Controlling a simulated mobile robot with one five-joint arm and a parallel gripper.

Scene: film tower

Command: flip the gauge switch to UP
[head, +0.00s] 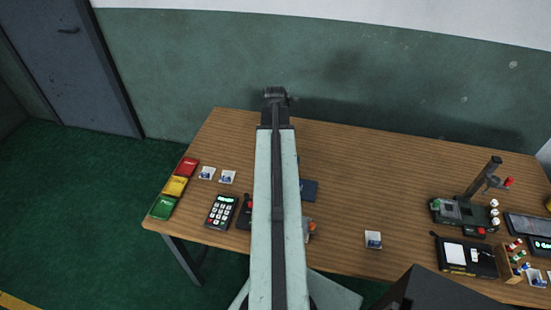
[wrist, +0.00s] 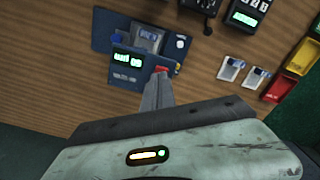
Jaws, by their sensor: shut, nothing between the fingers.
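A dark blue device with a lit green display (wrist: 128,62), which looks like the gauge, lies on the table in the wrist view. In the head view my arm hides most of it, and a dark blue part (head: 309,190) shows right of the arm. A small red piece (wrist: 161,69) shows at the device's right edge, right at my fingertips; I cannot tell whether it is the switch or whether it is touched. My gripper (wrist: 159,80) is shut and empty. In the head view my gripper (head: 276,95) points away over the table's back edge.
Red, yellow and green trays (head: 175,187) line the table's left edge, with small packets (head: 227,177) and a keypad device (head: 221,211) beside them. A stand device (head: 465,213) and other equipment fill the right. The table's back middle (head: 380,150) is clear before the green wall.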

